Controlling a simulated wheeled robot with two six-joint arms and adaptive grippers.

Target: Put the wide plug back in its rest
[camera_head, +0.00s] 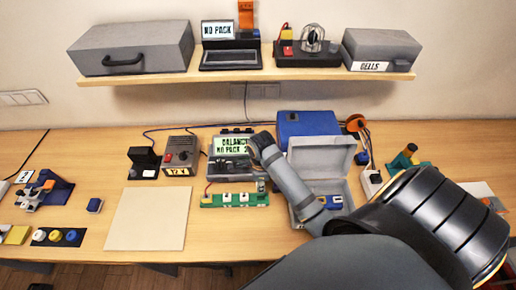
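My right arm comes in from the lower right, and its grey end section reaches up and left across the grey case. My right gripper (262,150) is at the far end, in front of the right edge of the balancer screen; its fingers are too small and hidden to read. A green board (230,200) with white sockets lies just below the screen. A small grey piece (262,185) stands at the board's right end, below the gripper. I cannot tell for certain which piece is the wide plug or its rest. My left gripper is out of view.
The open grey case (332,160) stands partly behind my arm, with a blue box (302,128) behind it. The 12 V supply (179,158) and a black stand (143,160) are left of the balancer (232,147). A pale mat (145,220) is bare. A shelf (240,76) runs above.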

